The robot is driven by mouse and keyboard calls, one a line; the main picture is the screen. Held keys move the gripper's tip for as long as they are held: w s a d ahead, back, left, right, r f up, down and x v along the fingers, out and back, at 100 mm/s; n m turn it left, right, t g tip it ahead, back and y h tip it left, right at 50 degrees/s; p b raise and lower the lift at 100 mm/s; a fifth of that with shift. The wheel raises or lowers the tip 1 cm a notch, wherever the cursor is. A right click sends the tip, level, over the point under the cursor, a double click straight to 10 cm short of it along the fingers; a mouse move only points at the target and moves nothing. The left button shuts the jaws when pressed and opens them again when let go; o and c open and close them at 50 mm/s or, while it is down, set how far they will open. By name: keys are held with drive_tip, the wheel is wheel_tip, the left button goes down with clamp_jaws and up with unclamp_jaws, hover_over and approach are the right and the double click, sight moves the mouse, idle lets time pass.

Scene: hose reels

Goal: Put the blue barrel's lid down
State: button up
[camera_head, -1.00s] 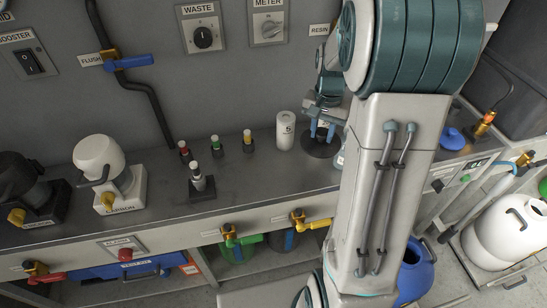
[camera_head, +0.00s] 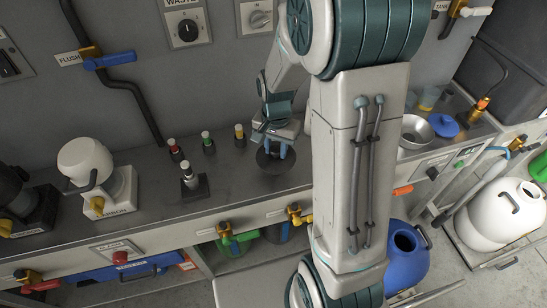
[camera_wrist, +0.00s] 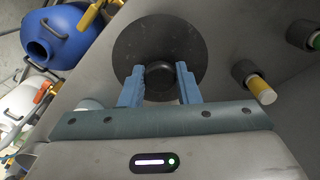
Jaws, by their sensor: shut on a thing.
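The black disc-shaped lid (camera_head: 268,163) with a round knob is held by my gripper (camera_head: 274,143) over the grey bench top. In the wrist view my two blue fingers (camera_wrist: 160,82) are closed on either side of the knob, and the lid (camera_wrist: 137,48) spreads out level beyond them. I cannot tell whether the lid touches the bench. The blue barrel (camera_head: 408,265) stands on the floor at the right, its mouth open; it also shows at upper left in the wrist view (camera_wrist: 72,45).
A metal bowl (camera_head: 417,131) and a blue round piece (camera_head: 443,125) lie on the bench at the right. A white barrel (camera_head: 490,215) stands on the floor.

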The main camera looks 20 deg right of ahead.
sight(274, 157)
drive_tip(key=shift+s+a+f, duration=0.1)
drive_tip(key=shift+a+f, duration=0.1)
drive_tip(key=shift+a, duration=0.15)
drive_tip(key=shift+f, duration=2)
drive_tip(key=shift+f, duration=0.25)
drive_tip(key=o, duration=1)
drive_tip(key=shift+r, duration=0.1)
drive_tip(key=shift+c, duration=0.2)
drive_tip(key=shift+r, duration=0.1)
